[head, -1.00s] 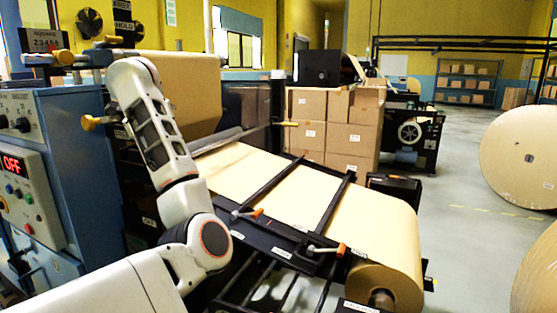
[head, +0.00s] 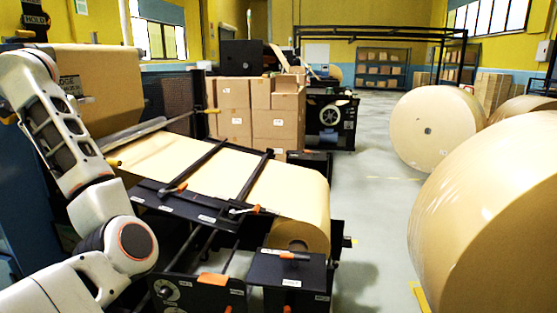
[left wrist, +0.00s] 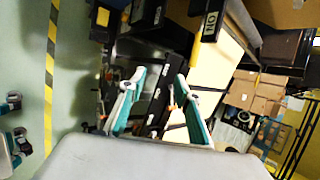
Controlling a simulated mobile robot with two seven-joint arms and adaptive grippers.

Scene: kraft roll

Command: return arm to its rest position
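My left arm (head: 105,200) rises from the lower left of the head view and bends up along the left edge, in front of the kraft paper machine. Its gripper does not show in the head view. In the left wrist view my left gripper (left wrist: 160,78) has its two teal-edged fingers spread apart, with nothing between the tips. The machine's dark frame and paper web (left wrist: 215,75) lie beyond the fingers. My right arm and gripper are in neither view.
The kraft web (head: 200,165) runs down to a roll (head: 308,215) at the machine's front. Cartons (head: 255,118) stand behind it. Large paper rolls (head: 490,215) (head: 432,130) stand at the right. Grey floor (head: 375,215) is clear between machine and rolls.

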